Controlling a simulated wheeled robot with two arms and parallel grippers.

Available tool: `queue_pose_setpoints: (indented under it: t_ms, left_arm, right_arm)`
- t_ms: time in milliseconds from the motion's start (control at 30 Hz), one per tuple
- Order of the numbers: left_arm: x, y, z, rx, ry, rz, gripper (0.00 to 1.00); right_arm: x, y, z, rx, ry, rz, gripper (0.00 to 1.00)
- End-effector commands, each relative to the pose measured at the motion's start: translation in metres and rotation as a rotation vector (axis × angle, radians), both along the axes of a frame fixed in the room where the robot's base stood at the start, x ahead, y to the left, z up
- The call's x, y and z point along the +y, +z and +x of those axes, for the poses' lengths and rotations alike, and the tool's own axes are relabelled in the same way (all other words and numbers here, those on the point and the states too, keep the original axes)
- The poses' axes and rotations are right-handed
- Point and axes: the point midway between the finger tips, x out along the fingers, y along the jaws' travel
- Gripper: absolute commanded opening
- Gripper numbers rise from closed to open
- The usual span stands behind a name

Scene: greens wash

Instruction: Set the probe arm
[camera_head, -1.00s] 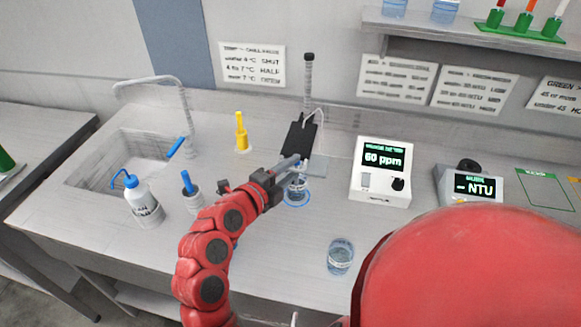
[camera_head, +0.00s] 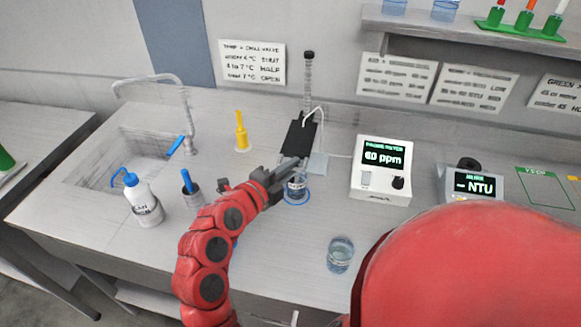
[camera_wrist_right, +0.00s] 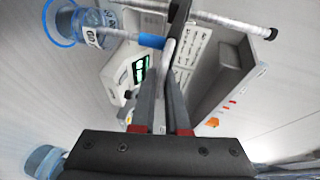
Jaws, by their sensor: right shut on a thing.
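The probe stand has an upright rod (camera_head: 308,75) with a dark knob, a black plate (camera_head: 299,138) and a white cable loop. My right gripper (camera_head: 293,170) is just in front of the plate, above a small beaker (camera_head: 297,190) on a blue ring. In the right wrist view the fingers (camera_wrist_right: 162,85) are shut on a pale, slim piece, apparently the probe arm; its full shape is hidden. A blue-ended grey rod (camera_wrist_right: 150,41) crosses beyond the fingers, and the beaker (camera_wrist_right: 92,25) is at upper left. My left gripper is not in view.
A white meter (camera_head: 382,170) reading 60 ppm stands right of the stand, with an NTU meter (camera_head: 472,184) beyond. Another beaker (camera_head: 340,254) is near the front edge. Left are a yellow piece (camera_head: 241,133), a blue-handled holder (camera_head: 191,190), a wash bottle (camera_head: 143,202) and a sink.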

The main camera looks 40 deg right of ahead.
Motion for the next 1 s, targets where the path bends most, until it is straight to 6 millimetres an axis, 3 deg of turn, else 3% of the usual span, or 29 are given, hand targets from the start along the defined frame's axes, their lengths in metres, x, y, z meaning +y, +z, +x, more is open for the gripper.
queue_pose_setpoints:
  t_ms: [833, 1000]
  left_arm:
    - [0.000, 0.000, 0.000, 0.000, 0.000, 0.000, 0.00]
    - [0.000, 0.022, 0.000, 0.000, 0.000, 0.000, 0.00]
  right_arm:
    - [0.000, 0.000, 0.000, 0.000, 0.000, 0.000, 0.00]
    - [0.000, 0.028, 0.000, -0.002, -0.001, 0.003, 0.00]
